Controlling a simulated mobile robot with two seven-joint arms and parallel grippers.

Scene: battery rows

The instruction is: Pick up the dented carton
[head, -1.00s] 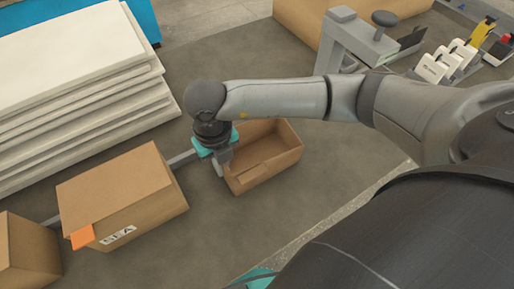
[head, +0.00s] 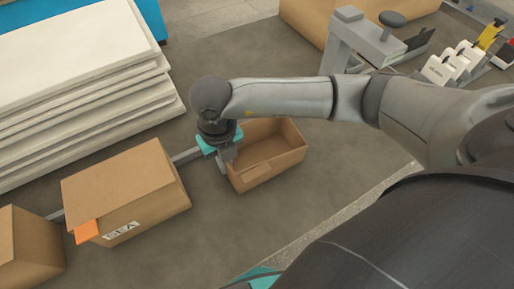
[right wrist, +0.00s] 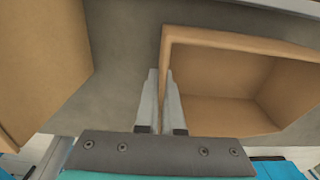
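An open, empty brown carton (head: 285,168) sits on the grey surface right of centre in the head view. Its near side wall looks creased or uneven, though I cannot be sure this is the dent. My right gripper (head: 224,166) points down at its left wall. In the right wrist view the two close-set fingers (right wrist: 161,100) straddle the wall of this open carton (right wrist: 215,116), one outside and one inside, and look shut on it. The carton appears to rest on the surface.
A closed carton (head: 125,185) with an orange tab and lettering stands to the left, close to the gripper. Another carton (head: 28,245) is at the lower left. Stacked white boards (head: 75,85) lie behind. A grey fixture (head: 365,42) stands at the back right.

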